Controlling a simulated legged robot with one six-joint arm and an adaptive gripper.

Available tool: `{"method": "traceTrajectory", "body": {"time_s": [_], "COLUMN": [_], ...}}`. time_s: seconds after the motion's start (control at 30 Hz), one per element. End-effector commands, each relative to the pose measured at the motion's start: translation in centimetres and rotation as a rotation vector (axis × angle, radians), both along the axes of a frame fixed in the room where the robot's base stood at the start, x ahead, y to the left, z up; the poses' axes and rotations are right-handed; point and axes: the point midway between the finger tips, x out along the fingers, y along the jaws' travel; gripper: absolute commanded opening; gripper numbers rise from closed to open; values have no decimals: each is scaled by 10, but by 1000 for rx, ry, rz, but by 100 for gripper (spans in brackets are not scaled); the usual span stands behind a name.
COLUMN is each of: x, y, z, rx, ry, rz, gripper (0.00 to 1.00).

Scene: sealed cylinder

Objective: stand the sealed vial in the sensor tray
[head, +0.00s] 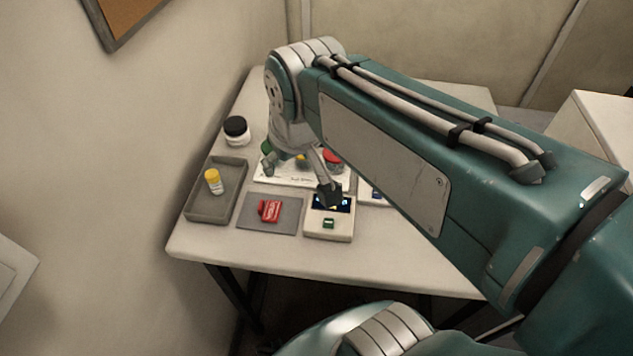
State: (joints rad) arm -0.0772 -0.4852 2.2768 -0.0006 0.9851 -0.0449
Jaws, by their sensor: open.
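A small white vial with a yellow cap (213,182) stands roughly upright, perhaps slightly tilted, inside a shallow grey tray (207,211) at the left of the table. This is the only tray I can make out; no label shows whether it is the sensor tray. My gripper (298,182) points down over the middle of the table, to the right of the vial and apart from it. Its fingers are spread and nothing shows between them. One fingertip overlaps the white device in the picture; I cannot tell if they touch.
A red item (270,210) lies on a grey mat (287,222). A white device (341,228) with a dark display is right of it. A white panel (268,179) with coloured parts is behind, partly hidden. A black-lidded jar (236,131) stands back left. The front table strip is clear.

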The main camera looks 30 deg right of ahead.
Motion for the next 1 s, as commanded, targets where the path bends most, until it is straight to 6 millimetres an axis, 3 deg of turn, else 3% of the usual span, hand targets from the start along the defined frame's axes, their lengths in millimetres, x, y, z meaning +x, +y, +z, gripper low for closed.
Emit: {"method": "traceTrajectory", "body": {"time_s": [0.1,0.3,1.0], "x": [-27,-54,-60], "y": [-11,-21,-22], "z": [-6,-19,-22], "rx": [10,22,24], "ry": [-54,-114,-126], "rz": [-50,-106,-119], "gripper": [78,78,78]}}
